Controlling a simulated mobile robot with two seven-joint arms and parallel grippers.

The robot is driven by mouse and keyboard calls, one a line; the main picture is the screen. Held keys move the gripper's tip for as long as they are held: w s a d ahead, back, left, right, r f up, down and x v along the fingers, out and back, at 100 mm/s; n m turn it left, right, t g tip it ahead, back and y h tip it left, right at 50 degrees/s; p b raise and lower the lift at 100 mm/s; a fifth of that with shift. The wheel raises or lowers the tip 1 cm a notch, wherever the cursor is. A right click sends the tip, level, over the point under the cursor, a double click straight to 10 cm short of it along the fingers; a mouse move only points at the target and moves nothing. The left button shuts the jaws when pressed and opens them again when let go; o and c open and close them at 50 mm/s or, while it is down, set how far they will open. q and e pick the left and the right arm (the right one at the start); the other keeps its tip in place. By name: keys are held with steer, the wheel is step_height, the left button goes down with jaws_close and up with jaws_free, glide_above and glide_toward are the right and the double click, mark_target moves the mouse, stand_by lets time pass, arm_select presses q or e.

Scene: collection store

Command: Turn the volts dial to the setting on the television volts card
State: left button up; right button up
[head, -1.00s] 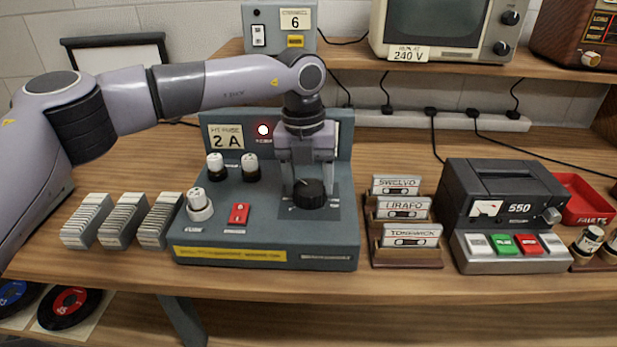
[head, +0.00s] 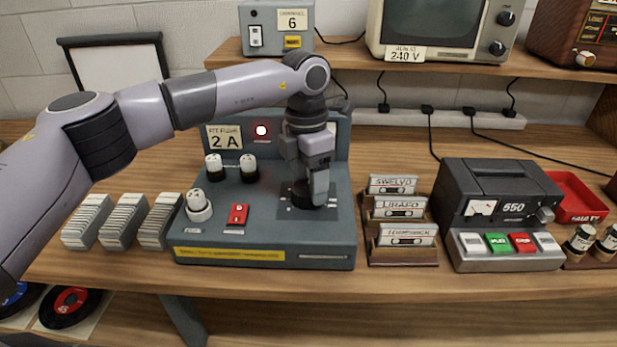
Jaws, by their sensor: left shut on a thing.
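The volts dial (head: 300,196) is a black knob on the right of the blue-grey bench unit (head: 265,222). My left gripper (head: 308,192) points down and is shut on the dial, its fingers now seen nearly edge-on and hiding much of it. The dial's pointer and scale marks are too hidden to read. The volts card (head: 404,54) on the television (head: 430,25) reads 240 V. My right gripper is not in view.
Slide stacks (head: 122,222) stand to the left.

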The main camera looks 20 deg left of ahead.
arm_select(q)
steer(key=m, duration=0.4)
steer(key=shift+d+m, duration=0.1)
steer(key=shift+m, duration=0.3)
steer(key=m, duration=0.5)
steer(key=shift+s+y, duration=0.1)
steer(key=shift+y, duration=0.2)
steer(key=m, duration=0.5)
steer(key=shift+m, duration=0.4)
steer(key=shift+s+r+m+y, duration=0.1)
steer(key=shift+m+y, duration=0.05)
steer(key=shift+m, duration=1)
steer(key=shift+s+m+y, duration=0.1)
steer(key=shift+m+y, duration=0.05)
steer(key=shift+m, duration=1)
steer(key=o, duration=1.1)
steer(key=shift+c, duration=0.2)
